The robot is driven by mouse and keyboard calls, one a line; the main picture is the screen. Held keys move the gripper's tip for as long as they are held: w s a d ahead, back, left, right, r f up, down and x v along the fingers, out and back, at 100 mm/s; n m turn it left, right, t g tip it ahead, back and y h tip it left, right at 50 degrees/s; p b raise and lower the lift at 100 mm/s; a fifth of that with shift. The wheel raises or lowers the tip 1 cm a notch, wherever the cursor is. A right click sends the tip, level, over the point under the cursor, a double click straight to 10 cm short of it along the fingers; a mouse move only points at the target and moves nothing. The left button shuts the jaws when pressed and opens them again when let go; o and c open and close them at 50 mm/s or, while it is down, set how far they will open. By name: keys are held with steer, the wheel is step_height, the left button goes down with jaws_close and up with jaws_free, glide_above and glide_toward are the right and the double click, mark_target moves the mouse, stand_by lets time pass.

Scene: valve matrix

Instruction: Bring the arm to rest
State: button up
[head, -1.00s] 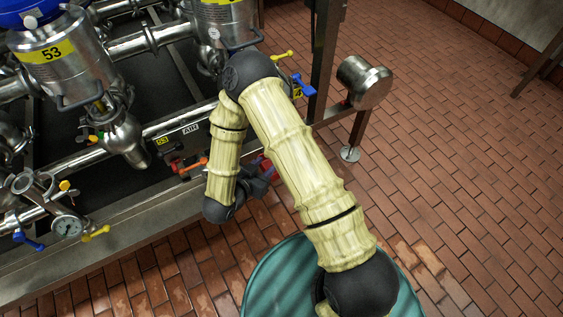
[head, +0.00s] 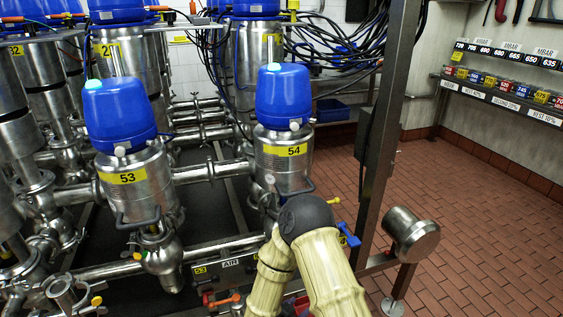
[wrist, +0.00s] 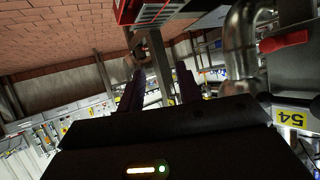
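My arm (head: 330,275), in cream sleeves with a black elbow joint, rises from the bottom of the head view and bends in front of valve 54 (head: 283,160). My gripper is outside the head view, below its lower edge or hidden by the arm. In the wrist view my gripper (wrist: 160,82) shows two dark fingers standing apart, with nothing held between them. A steel post and frame parts show beyond the gap. The yellow 54 label (wrist: 292,117) appears upside down at the right of the wrist view.
Valve 53 (head: 137,185) stands left of valve 54 among steel pipes. A steel upright (head: 385,120) and a capped pipe end (head: 412,236) are right of my arm. A red box (wrist: 140,10) and red handle (wrist: 285,40) are near my gripper. Brick floor (head: 480,255) is open at right.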

steer(key=w+r+n+g+y, duration=0.2)
steer(key=w+r+n+y, duration=0.15)
steer(key=r+y, duration=0.4)
steer(key=s+d+r+n+g, duration=0.25)
steer(key=s+d+r, duration=0.2)
steer(key=s, duration=0.35)
steer(key=s+d+r+n+g, duration=0.2)
steer(key=s+d+r+g, duration=0.15)
steer(key=s+d, duration=0.3)
step_height(320, 180, up, 29)
steer(key=p, duration=2.8)
steer(key=shift+s+a+t, duration=0.3)
steer(key=shift+s+a, duration=0.05)
steer(key=shift+f, duration=0.15)
